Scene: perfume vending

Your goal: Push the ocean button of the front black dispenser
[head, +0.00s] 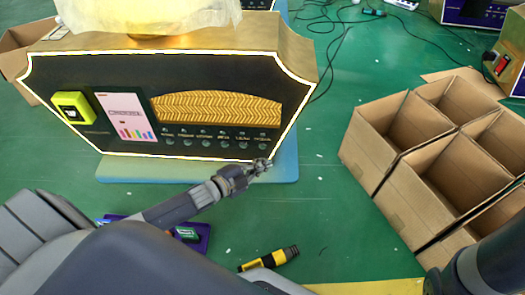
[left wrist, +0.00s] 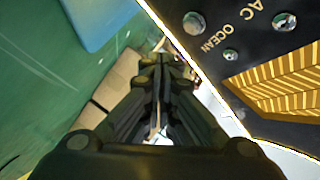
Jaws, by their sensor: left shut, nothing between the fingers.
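The front black dispenser (head: 70,75) has a black panel with a glowing outline, a gold patterned band and a row of small round buttons. The ocean button (left wrist: 194,22) is the round knob beside the OCEAN label in the left wrist view; in the head view it is at the right end of the row (head: 262,146). My left gripper (head: 264,164) is shut and empty, just below that end of the panel. In the left wrist view its fingers (left wrist: 160,70) point past the panel's edge, apart from the button. My right gripper is out of view.
A divided cardboard box (head: 400,175) stands open on the right. A blue mat (head: 285,160) lies under the dispenser. A yellow and black item (head: 270,259) lies on the green floor. Cables (head: 345,30) and another dispenser (head: 470,14) are at the back right.

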